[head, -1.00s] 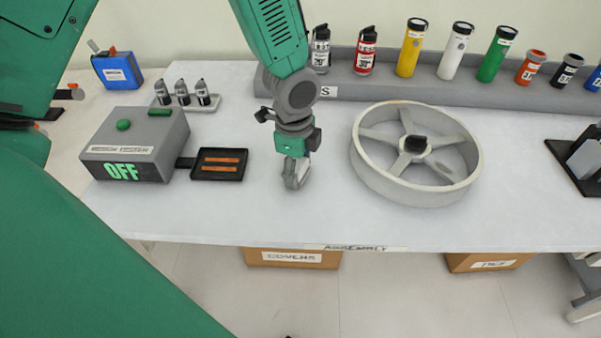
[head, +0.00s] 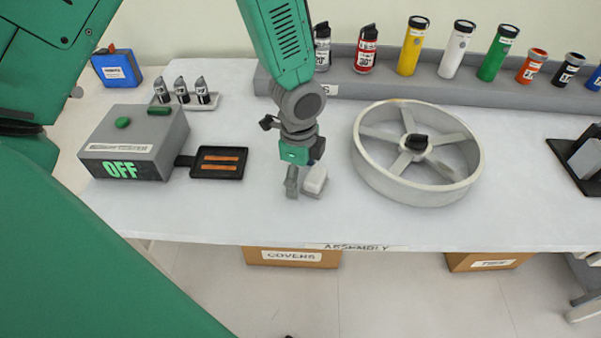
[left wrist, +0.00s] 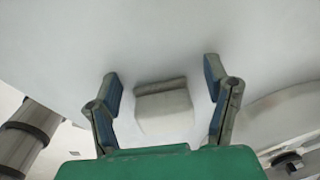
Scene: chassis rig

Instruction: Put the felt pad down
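The felt pad (head: 315,179) is a small pale block with a grey edge. It sits on the white table below my left gripper (head: 303,184). In the left wrist view the pad (left wrist: 164,110) lies between the two spread fingers of the left gripper (left wrist: 163,88), with a visible gap on each side. The left gripper is open. My right gripper is not in view.
A spoked grey wheel (head: 369,178) lies right of my gripper. A black tray (head: 230,177) with orange strips and a grey box marked OFF (head: 150,150) stand left. A rail (head: 430,89) with canisters runs along the back. Bare table lies in front.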

